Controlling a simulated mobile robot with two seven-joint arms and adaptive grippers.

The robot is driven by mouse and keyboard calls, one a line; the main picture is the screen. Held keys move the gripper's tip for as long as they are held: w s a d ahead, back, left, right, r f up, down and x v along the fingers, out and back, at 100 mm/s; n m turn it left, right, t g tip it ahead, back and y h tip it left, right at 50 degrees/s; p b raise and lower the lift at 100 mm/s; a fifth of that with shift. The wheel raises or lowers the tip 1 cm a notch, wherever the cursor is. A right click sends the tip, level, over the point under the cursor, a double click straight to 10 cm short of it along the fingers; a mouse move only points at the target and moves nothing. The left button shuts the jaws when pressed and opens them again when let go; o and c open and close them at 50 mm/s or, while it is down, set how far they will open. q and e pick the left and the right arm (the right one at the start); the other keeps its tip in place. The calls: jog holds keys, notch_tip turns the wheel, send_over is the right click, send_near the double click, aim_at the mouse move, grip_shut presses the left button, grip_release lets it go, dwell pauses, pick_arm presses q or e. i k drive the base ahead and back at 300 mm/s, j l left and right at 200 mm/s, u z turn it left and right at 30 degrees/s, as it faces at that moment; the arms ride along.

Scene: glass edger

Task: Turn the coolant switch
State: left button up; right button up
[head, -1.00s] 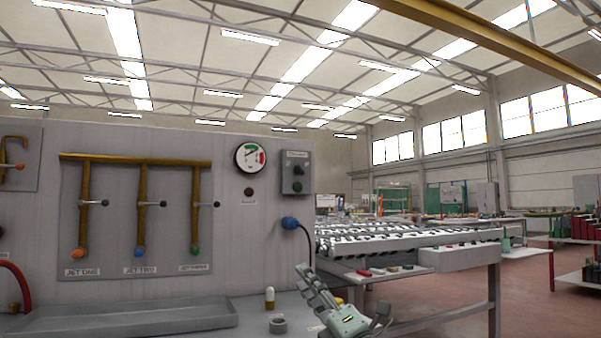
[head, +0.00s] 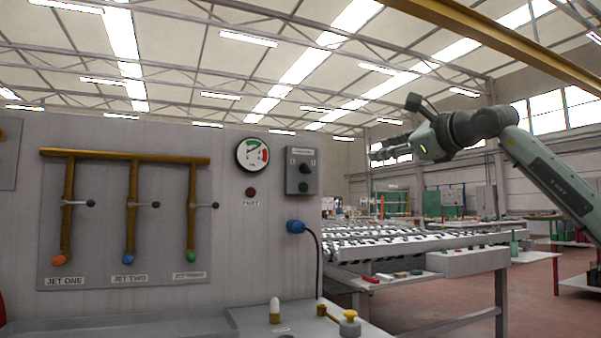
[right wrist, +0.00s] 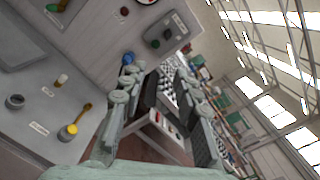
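The coolant switch is a black knob (head: 306,168) on a small grey box (head: 291,180) at the right end of the grey panel, with a green round part below the knob. The label above it is small. In the right wrist view the box (right wrist: 178,23) and its knob (right wrist: 168,33) show at the top, ahead of the fingers. My right gripper (head: 374,155) is raised to the right of the box, apart from it, its fingers pointing left. In the right wrist view the fingers (right wrist: 158,82) are spread with nothing between them. My left gripper is not in view.
A gauge (head: 252,154) and a dark red lamp (head: 251,192) sit left of the box. A blue plug (head: 294,227) with a cable is below it. Jet valves (head: 128,204) fill the panel's left. A white-topped bottle (head: 274,309) and a yellow-topped pot (head: 350,323) stand on the ledge.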

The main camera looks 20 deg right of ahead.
aim_at(303, 168)
jog(key=i+j, duration=0.1)
jog(key=i, duration=0.5)
jog(key=i+j, duration=0.15)
jog(key=i, duration=0.4)
